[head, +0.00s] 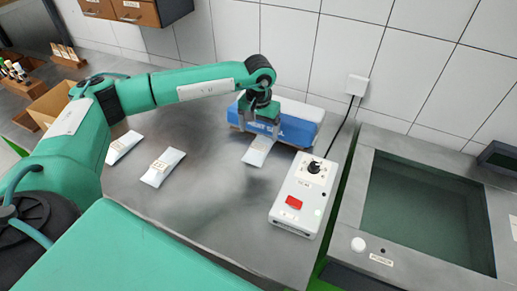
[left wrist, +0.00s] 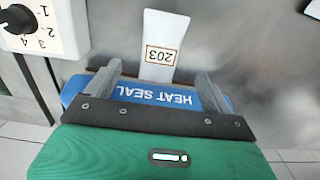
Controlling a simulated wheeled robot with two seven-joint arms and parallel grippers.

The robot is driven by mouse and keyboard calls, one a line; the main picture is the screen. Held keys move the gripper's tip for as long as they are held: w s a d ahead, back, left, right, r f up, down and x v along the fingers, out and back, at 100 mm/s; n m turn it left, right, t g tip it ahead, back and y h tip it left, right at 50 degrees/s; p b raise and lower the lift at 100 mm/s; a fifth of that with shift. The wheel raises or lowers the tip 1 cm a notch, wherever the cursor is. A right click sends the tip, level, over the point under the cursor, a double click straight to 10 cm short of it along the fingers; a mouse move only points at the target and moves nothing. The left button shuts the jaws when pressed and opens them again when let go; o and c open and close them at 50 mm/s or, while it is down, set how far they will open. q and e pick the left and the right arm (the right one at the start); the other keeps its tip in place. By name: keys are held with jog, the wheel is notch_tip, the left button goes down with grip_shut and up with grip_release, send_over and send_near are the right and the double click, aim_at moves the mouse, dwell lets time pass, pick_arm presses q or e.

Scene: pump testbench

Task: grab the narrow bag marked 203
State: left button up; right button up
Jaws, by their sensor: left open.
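The narrow white bag marked 203 (head: 257,155) lies on the steel bench just in front of the blue heat sealer. It also shows in the left wrist view (left wrist: 165,28), its label upside down there. My left gripper (head: 259,118) is over the sealer's front edge at the bag's far end. In the left wrist view my left gripper (left wrist: 159,70) is open, its fingers apart to either side of the bag's near end, with nothing held. Whether the fingers are level with the bag is hard to tell. My right gripper is not in view.
The blue heat sealer (head: 300,132) stands against the tiled wall. A control box (head: 308,190) with a knob and red switch stands to the right, before a dark tank (head: 425,212). Two other bags, one nearer (head: 163,168) and one farther left (head: 122,147), lie left.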

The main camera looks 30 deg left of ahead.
aim_at(258, 148)
pick_arm(q)
notch_tip(258, 148, down, 3)
jog(key=shift+w+r, duration=0.1)
jog(key=shift+r, duration=0.1)
jog(key=shift+f+p, duration=0.25)
jog(key=shift+p, duration=0.25)
notch_tip(258, 148, down, 4)
jog(key=shift+a+r+p, duration=0.1)
jog(key=shift+r+p, duration=0.15)
jog(key=shift+p, duration=0.6)
jog(key=shift+f, duration=0.55)
jog(key=c, duration=1.3)
jog(key=shift+r, duration=0.2)
